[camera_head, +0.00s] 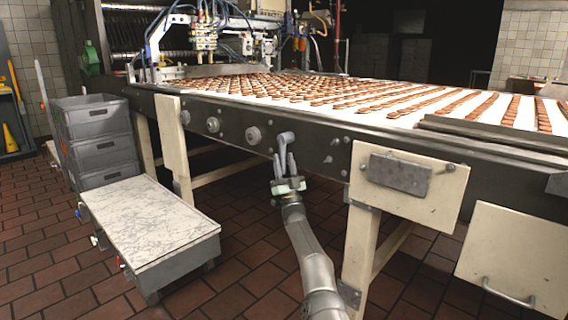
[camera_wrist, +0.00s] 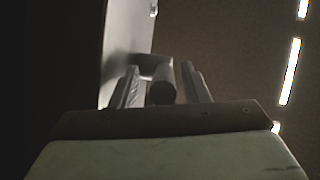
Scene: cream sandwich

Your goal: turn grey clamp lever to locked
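The grey clamp lever (camera_head: 286,137) is on the dark side rail of the conveyor, right of the round knobs. My gripper (camera_head: 284,158) reaches up to it from below, with its fingers at the lever's lower part. In the wrist view the lever's rounded end (camera_wrist: 162,92) lies between the two fingers of my gripper (camera_wrist: 160,68). A gap shows on each side of the lever, so the fingers are open around it and not closed on it. The lever's mount is partly hidden, and its lock state cannot be read.
The conveyor (camera_head: 330,150) carries rows of brown biscuits above the lever. A marble-topped cart (camera_head: 150,215) stands left of my arm, with stacked grey crates (camera_head: 97,140) behind it. A cream leg panel (camera_head: 440,195) stands close on the right. The tiled floor between is free.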

